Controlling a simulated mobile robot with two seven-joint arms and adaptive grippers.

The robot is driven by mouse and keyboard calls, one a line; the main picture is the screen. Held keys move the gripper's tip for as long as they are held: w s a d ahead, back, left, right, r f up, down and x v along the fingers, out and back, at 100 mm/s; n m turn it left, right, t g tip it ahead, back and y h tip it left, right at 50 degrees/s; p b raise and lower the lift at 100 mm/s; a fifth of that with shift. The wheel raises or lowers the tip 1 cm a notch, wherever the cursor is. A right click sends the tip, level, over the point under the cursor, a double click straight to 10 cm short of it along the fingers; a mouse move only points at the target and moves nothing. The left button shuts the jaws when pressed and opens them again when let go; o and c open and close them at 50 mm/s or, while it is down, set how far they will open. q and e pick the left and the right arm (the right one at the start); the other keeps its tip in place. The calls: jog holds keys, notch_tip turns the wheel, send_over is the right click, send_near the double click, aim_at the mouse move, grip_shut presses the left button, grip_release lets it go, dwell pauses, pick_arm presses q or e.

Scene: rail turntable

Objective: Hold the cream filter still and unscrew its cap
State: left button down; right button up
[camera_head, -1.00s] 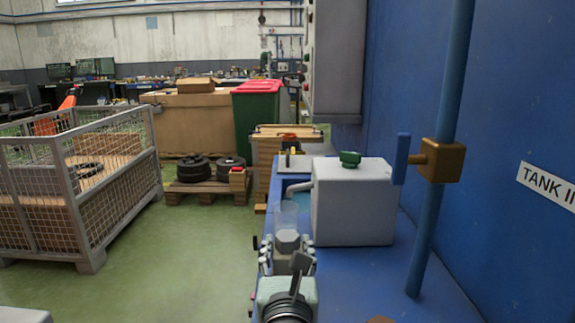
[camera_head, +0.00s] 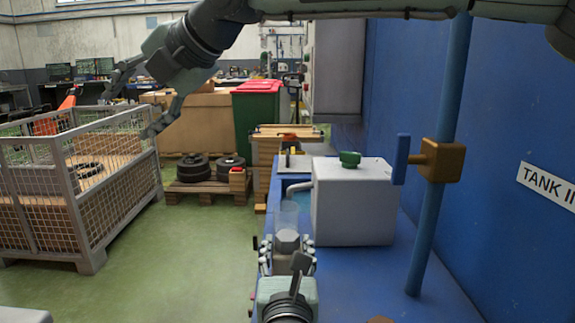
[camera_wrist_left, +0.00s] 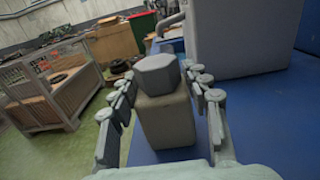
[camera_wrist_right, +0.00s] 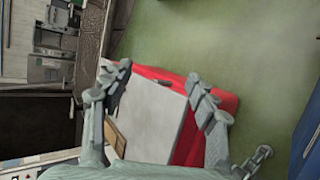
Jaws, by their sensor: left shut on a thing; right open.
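The filter (camera_wrist_left: 165,118) is a dull grey-beige block with a grey hexagonal cap (camera_wrist_left: 156,74) on top. In the left wrist view it stands upright between the fingers of my left gripper (camera_wrist_left: 160,82), which is shut on its body. In the head view the cap (camera_head: 287,240) shows between the fingertips of my left gripper (camera_head: 287,256); most of the body is hidden behind the hand. My right gripper (camera_head: 130,98) is open and empty, high at the upper left of the head view, well away from the filter. In the right wrist view its open fingers (camera_wrist_right: 158,76) show too.
A translucent cylinder (camera_head: 287,213) stands just beyond the cap. A pale tank (camera_head: 352,208) with a green cap (camera_head: 350,159) stands right of it on the blue bench (camera_head: 372,270). A blue upright pipe (camera_head: 433,230) rises further right. A mesh crate (camera_head: 95,240) stands on the floor at left.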

jog(key=w+d+f+m+g+h, duration=0.25)
jog(key=d+f+m+h, duration=0.5)
jog(key=d, duration=0.55)
jog(key=m+g+h, duration=0.2)
jog(key=m+h, duration=0.1)
jog(key=m, duration=0.6)
send_near(288, 236)
notch_tip(288, 236, down, 9)
jog(key=shift+r, duration=0.1)
jog(key=shift+c, duration=0.3)
jog(key=shift+s, duration=0.1)
jog(key=c, duration=1.2)
jog(key=n, duration=0.6)
jog(key=shift+c, duration=0.2)
